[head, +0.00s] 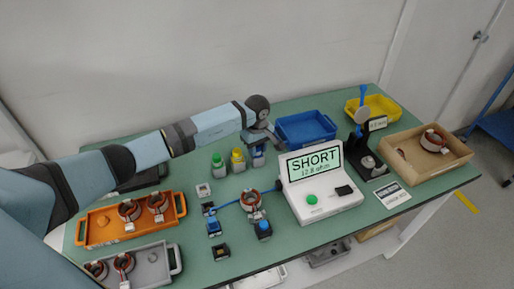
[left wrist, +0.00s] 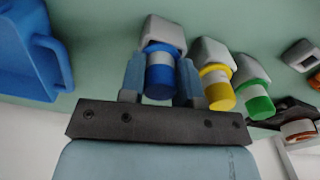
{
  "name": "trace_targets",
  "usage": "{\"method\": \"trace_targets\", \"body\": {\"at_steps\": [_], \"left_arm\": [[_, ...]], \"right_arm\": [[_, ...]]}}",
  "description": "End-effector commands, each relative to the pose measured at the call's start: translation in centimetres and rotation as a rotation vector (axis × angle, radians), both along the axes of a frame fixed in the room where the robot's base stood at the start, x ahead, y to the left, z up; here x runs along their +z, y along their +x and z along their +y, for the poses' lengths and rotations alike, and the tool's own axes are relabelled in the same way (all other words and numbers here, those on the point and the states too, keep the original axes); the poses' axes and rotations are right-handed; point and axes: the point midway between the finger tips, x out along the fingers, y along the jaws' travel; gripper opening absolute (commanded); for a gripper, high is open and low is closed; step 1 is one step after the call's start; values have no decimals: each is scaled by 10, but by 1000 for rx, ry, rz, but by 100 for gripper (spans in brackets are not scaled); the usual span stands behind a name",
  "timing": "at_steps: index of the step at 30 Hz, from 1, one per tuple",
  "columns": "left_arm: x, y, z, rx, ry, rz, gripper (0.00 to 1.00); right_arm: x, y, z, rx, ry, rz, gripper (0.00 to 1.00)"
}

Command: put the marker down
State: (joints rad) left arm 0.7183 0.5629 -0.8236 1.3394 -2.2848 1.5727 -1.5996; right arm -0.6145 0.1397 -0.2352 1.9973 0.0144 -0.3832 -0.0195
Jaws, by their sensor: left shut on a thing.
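The blue marker (left wrist: 160,76) has a pale band and sits at a grey holder block (left wrist: 164,35) in the left wrist view. My left gripper (left wrist: 160,66) is shut on it, one finger on each side. In the head view the gripper (head: 264,136) is above the blue marker (head: 257,153), at the right end of the marker row. I cannot tell whether the marker is fully seated in the block. A yellow marker (head: 237,156) and a green marker (head: 217,160) stand beside it in similar blocks. My right gripper is not in view.
A blue bin (head: 306,128) lies just behind and right of the markers. The white tester (head: 318,187) reading SHORT stands to the front right. A stator (head: 251,200) lies in front. Orange (head: 101,230) and grey (head: 150,262) trays are at left, a cardboard tray (head: 405,171) at right.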

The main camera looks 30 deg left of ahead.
Motion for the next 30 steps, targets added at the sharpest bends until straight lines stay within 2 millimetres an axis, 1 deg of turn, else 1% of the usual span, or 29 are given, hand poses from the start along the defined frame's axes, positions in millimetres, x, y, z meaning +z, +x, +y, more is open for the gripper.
{"method": "trace_targets", "body": {"at_steps": [1,2,3,4,5,13,18,19,27,30], "left_arm": [[-3,0,0,0,1,-1,8],[-1,0,0,0,0,0,38],[-1,0,0,0,0,0,47],[-1,0,0,0,0,0,54],[-1,0,0,0,0,0,56],[0,0,0,0,-1,1,56],[14,0,-1,-1,-1,1,56],[17,1,0,-2,1,-3,56],[78,1,1,-1,2,-5,56],[97,1,0,-2,2,-3,56]], "right_arm": [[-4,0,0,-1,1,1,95],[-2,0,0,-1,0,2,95],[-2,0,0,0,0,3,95],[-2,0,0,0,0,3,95],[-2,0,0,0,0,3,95],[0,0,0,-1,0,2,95],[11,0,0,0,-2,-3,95],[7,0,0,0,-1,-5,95],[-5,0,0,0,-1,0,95],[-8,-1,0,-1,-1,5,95]]}}
